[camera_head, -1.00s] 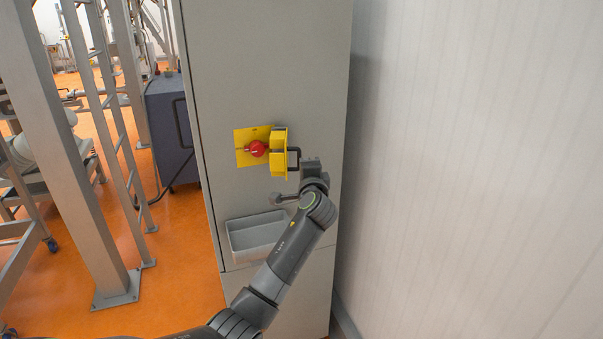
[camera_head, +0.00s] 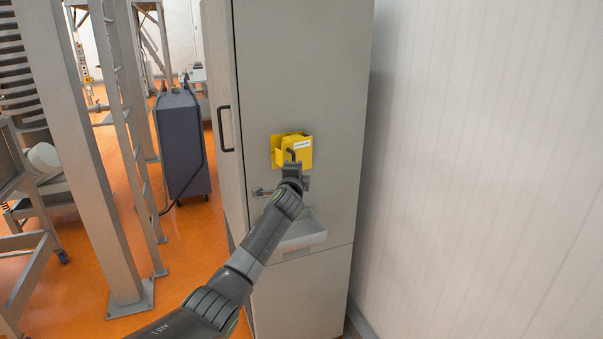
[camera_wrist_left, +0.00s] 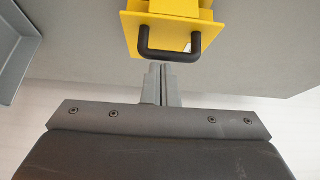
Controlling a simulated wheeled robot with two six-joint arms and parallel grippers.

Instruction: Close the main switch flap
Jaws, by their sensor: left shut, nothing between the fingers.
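The yellow main switch flap (camera_head: 303,152) is on the front of the grey cabinet, swung across its yellow backing plate (camera_head: 275,145). It hides the red switch knob. I cannot tell whether it is fully flat against the plate. In the left wrist view the flap (camera_wrist_left: 174,20) carries a black U-shaped handle (camera_wrist_left: 168,53). My left gripper (camera_head: 290,167) is in front of the flap's lower part. Its fingers (camera_wrist_left: 162,68) are shut and empty, right by the middle of the handle; contact is unclear. My right gripper is not in view.
The tall grey cabinet (camera_head: 330,90) has a black door handle (camera_head: 226,128) on its left side and a grey tray (camera_head: 305,236) below the flap. A white wall (camera_head: 480,150) stands close on the right. Metal frames (camera_head: 90,170) and a dark cart (camera_head: 180,145) are at left.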

